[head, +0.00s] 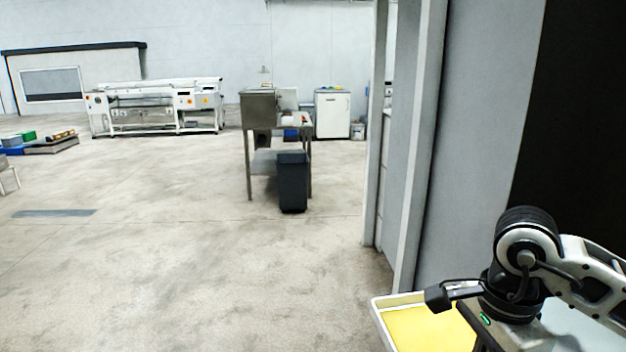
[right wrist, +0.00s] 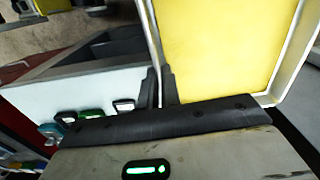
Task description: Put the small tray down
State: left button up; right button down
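The small tray (head: 425,328) has a pale rim and a yellow inside; it shows at the bottom right of the head view, cut off by the lower edge. In the right wrist view the tray (right wrist: 225,45) fills the upper right. My right gripper (head: 442,297) is at the tray's rim. In the right wrist view its two dark fingers (right wrist: 162,88) are close together, one on each side of the tray's wall, shut on it. Whether anything supports the tray from below is hidden. My left gripper is in neither view.
A grey wall or door frame (head: 426,140) stands close beyond the tray. A steel table (head: 259,105) with a dark bin (head: 292,182) stands mid-floor. A white roller machine (head: 155,105) and a white cabinet (head: 332,114) are at the back. The floor at left is open.

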jog(key=n, duration=0.2)
jog(key=a+n, duration=0.1)
jog(key=n, duration=0.1)
jog(key=shift+f, duration=0.4)
jog(key=n, duration=0.4)
jog(key=shift+a+f, duration=0.4)
jog(key=n, duration=0.3)
jog(key=shift+a+f+n, duration=0.35)
jog(key=shift+a+n, duration=0.05)
jog(key=n, duration=0.4)
jog(key=shift+a+f, duration=0.4)
